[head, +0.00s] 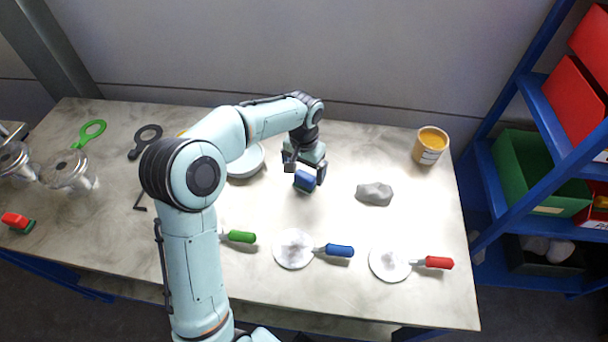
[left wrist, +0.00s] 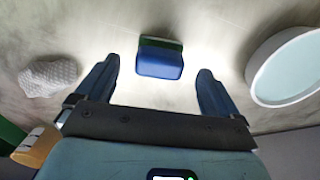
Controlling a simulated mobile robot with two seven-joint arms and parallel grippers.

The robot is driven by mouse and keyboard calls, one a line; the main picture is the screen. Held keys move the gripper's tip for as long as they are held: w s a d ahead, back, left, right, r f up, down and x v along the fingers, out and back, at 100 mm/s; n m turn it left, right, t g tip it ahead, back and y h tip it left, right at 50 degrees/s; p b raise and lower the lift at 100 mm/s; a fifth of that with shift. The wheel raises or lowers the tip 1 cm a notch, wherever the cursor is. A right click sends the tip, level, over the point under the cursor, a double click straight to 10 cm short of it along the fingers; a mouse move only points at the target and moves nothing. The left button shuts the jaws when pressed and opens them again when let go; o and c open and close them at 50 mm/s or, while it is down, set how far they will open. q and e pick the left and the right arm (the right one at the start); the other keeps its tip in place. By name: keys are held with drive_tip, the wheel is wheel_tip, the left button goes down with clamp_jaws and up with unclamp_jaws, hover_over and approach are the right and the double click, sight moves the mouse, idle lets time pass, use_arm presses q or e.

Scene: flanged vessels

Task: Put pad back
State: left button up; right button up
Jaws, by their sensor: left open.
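A blue pad (head: 305,182) with a green layer lies on the table below my left gripper. It also shows in the left wrist view (left wrist: 160,62), between and a little beyond the two fingertips, with no finger touching it there. My left gripper (head: 306,170) is open and empty, pointing down over the pad and partly hiding it in the head view. A second pad, red and green (head: 18,222), lies at the table's far left. My right gripper is not in view.
A pale round dish (head: 247,163) stands left of the gripper, partly behind my arm. A grey lump (head: 374,194) and a yellow-filled jar (head: 430,146) are to the right. White discs (head: 293,249) and coloured-handled tools (head: 339,250) lie in front. Glass flanged vessels (head: 68,172) stand left.

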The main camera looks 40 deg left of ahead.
sight(304, 176)
use_arm(q)
wheel_tip(304, 176, up, 8)
drive_tip(key=p, duration=0.1)
drive_tip(key=shift+r, duration=0.25)
drive_tip(key=shift+f, duration=0.1)
idle(0.3)
